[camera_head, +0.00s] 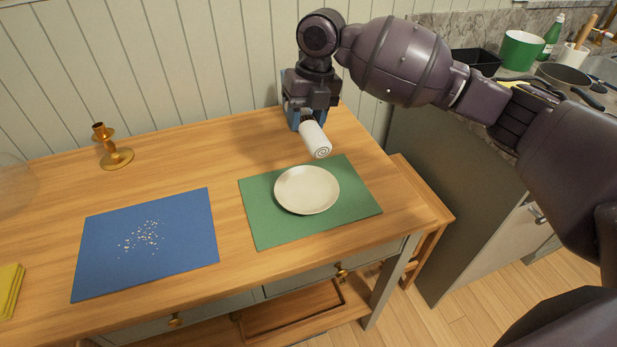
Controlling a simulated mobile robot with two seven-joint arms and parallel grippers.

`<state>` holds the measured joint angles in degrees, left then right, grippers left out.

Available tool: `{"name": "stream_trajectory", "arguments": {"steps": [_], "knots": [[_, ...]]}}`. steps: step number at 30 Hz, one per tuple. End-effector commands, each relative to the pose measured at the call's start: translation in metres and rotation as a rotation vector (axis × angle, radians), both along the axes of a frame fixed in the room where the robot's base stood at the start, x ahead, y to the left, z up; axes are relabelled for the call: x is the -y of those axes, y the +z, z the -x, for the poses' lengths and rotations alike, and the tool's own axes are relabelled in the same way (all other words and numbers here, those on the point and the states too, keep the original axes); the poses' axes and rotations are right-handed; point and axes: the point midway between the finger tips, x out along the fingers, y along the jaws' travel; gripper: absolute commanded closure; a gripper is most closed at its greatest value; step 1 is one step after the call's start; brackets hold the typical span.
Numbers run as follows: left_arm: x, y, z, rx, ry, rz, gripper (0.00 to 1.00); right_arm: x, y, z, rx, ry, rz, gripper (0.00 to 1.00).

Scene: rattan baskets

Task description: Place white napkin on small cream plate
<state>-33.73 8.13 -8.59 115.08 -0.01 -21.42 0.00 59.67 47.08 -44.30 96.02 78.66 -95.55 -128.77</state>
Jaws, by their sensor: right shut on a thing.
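The white napkin (315,139) is a rolled cylinder with a spiral showing at its near end. My right gripper (303,118) is shut on its far end and holds it tilted, above the table behind the plate. The small cream plate (307,190) lies on a green placemat (262,223) and is empty. The napkin is just beyond the plate's back rim and appears apart from it. The gripper's fingertips are partly hidden by the napkin and the wrist. My left gripper is not in view.
A blue placemat (185,252) with scattered crumbs (143,238) lies left of the green one. A brass candlestick (112,152) stands at the back left. A yellow folded cloth (9,290) lies at the left edge. The wall is close behind the table; a counter stands at right.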

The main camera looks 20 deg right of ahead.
Motion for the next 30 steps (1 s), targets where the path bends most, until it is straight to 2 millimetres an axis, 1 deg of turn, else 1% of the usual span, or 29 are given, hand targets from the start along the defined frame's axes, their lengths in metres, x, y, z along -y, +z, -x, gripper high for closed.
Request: {"name": "stream_trajectory", "arguments": {"steps": [1,6,9,13,20,23,27,30], "knots": [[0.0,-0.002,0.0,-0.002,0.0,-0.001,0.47,0.0,-0.014,0.001,-0.005,0.0,-0.001,0.84],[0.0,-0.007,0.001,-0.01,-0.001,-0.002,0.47,0.0,-0.051,0.001,-0.004,0.0,0.0,0.84],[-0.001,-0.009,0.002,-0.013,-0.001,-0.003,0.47,0.0,-0.07,0.001,-0.003,0.0,-0.001,0.84],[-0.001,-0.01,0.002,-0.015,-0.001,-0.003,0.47,0.0,-0.087,0.0,-0.001,-0.002,-0.001,0.84],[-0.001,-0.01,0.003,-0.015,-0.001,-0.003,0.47,0.0,-0.098,0.0,0.0,0.0,0.0,0.84],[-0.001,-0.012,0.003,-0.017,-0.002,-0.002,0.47,0.0,-0.11,0.001,-0.002,-0.001,0.0,0.84],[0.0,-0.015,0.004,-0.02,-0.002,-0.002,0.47,0.0,-0.133,0.001,-0.004,-0.001,0.0,0.84],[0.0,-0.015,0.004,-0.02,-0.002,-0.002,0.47,0.0,-0.147,0.001,-0.003,0.0,-0.001,0.84]]}}
